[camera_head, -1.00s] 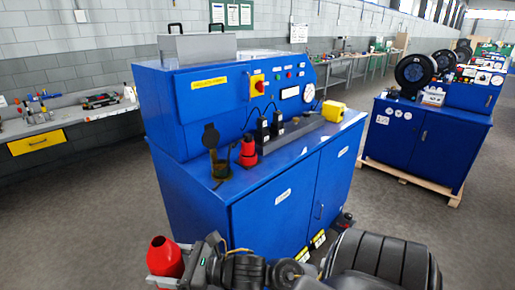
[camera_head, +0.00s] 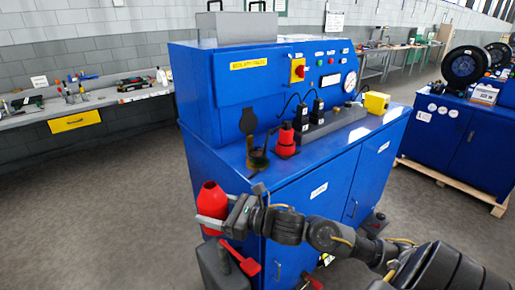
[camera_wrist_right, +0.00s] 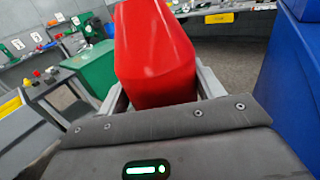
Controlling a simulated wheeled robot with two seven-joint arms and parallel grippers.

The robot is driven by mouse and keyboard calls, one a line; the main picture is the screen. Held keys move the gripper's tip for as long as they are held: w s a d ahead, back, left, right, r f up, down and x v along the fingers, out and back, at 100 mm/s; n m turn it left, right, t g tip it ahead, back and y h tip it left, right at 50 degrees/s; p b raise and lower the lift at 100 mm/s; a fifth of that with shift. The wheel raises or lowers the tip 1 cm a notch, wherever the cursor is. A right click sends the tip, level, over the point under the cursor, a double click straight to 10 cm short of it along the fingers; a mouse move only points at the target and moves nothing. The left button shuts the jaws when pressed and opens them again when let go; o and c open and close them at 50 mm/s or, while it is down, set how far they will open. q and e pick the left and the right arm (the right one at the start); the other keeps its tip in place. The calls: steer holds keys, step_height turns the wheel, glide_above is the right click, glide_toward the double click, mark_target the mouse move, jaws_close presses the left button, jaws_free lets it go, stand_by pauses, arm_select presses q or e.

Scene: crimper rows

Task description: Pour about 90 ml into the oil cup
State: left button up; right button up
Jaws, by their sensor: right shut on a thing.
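A red bottle (camera_head: 211,202) stands roughly upright at the left front corner of the blue machine cabinet. My right gripper (camera_head: 214,221) is shut on it, with a finger on each side. In the right wrist view the red bottle (camera_wrist_right: 155,55) fills the space between the fingers. The liquid levels cannot be made out. My left gripper is not in view.
A red-and-black object (camera_head: 286,143) stands on the ledge just right of the cup, near black plugs (camera_head: 301,117) and a yellow box (camera_head: 376,102). A grey container (camera_head: 222,268) and a red tool (camera_head: 240,259) are below the bottle. Floor left of the cabinet is clear.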

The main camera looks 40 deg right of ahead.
steer(key=shift+m+t+h, duration=0.3)
steer(key=shift+h, duration=0.3)
steer(key=w+d+r+b, duration=0.1)
steer(key=w+d, duration=0.1)
steer(key=w+d+r+b, duration=0.1)
steer(key=w+d, duration=0.1)
steer(key=w+d+r+b, duration=0.2)
steer(key=w, duration=0.1)
steer(key=shift+d, duration=0.15)
steer(key=w+d+r, duration=0.1)
steer(key=d+r, duration=0.1)
steer(key=d+r+m+t+h+b, duration=0.1)
steer(key=d+r, duration=0.1)
steer(key=d, duration=0.1)
steer(key=w+d+r+m+h+b, duration=0.1)
steer(key=d+r, duration=0.1)
steer(key=d, duration=0.1)
steer(key=shift+w, duration=0.35)
steer(key=shift+r+m+t, duration=0.1)
steer(key=shift+m+t, duration=0.2)
steer(key=shift+m, duration=0.1)
